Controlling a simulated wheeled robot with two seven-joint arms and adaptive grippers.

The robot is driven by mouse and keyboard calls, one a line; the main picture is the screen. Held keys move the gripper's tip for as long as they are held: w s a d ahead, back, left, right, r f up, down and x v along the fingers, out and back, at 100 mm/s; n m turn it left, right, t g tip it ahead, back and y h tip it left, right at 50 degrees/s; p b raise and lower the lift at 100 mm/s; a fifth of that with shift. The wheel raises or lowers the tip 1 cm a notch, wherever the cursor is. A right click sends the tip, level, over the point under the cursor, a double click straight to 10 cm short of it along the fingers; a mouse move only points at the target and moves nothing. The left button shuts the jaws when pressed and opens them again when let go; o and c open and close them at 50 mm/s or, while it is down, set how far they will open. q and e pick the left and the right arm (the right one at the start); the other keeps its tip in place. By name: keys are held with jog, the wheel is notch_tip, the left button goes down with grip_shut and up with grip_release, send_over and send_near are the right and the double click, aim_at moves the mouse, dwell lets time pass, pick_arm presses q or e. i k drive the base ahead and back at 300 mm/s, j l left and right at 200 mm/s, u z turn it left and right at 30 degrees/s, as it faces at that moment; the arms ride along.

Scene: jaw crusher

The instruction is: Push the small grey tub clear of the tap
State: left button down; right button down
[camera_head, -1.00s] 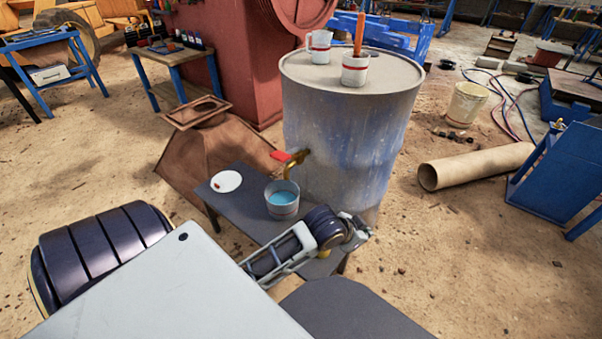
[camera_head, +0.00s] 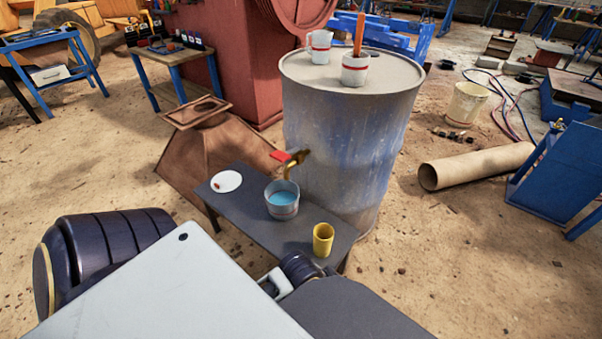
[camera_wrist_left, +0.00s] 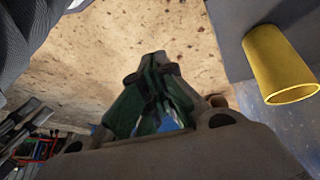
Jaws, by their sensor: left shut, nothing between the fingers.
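The small grey tub (camera_head: 282,205), holding blue liquid, stands upright on the dark bench (camera_head: 240,222). The brass tap (camera_head: 292,165) with a red handle comes out of the barrel, and its spout is over the tub. In the head view only a dark wrist part of my left arm shows at the bench's near edge, and its fingers are hidden. In the left wrist view my left gripper (camera_wrist_left: 155,62) is shut and empty, with bare ground behind it. I cannot make out the tub there. My right gripper is not in view.
A yellow cup (camera_head: 323,240) stands on the bench's near right end, and shows in the left wrist view (camera_wrist_left: 280,65). A white plate (camera_head: 226,181) lies left of the tub. The large barrel (camera_head: 345,150) stands close behind the bench. The bench is bare between tub and cup.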

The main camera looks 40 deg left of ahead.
aim_at(281, 197)
jog(key=j+u, duration=0.15)
jog(key=j, duration=0.4)
jog(key=j+u, duration=0.15)
jog(key=j, duration=0.35)
jog(key=i+j+u, duration=0.2)
jog(key=j, duration=0.3)
jog(key=j+u, duration=0.15)
jog(key=j, duration=0.4)
